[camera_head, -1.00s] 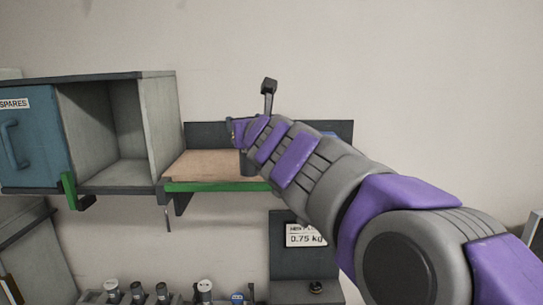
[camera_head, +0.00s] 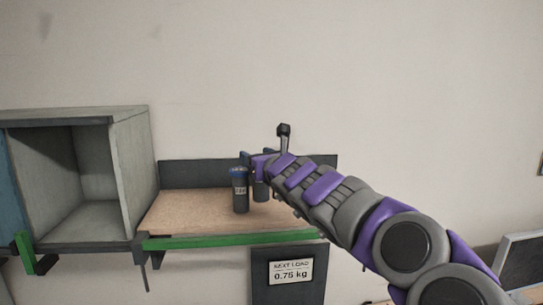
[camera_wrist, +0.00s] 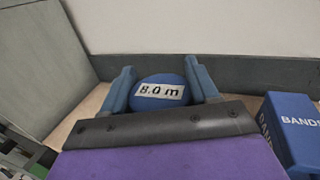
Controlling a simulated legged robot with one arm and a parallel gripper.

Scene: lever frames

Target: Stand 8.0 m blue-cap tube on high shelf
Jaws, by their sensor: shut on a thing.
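My gripper (camera_head: 252,161) is shut on a blue-cap tube over the high shelf (camera_head: 185,212). In the wrist view, the round blue cap (camera_wrist: 158,92) reads "8.0 m" and sits between the two blue-grey fingers. In the head view, a grey tube body (camera_head: 261,190) shows under my gripper; its cap is hidden there. I cannot tell whether the held tube's base touches the shelf.
A grey open cabinet (camera_head: 128,180) stands left of the shelf. A dark back panel (camera_head: 200,174) closes the rear. A blue box marked "BAND..." (camera_wrist: 290,125) is to the right of my gripper. The shelf's left part is clear; its front edge (camera_head: 200,241) is green.

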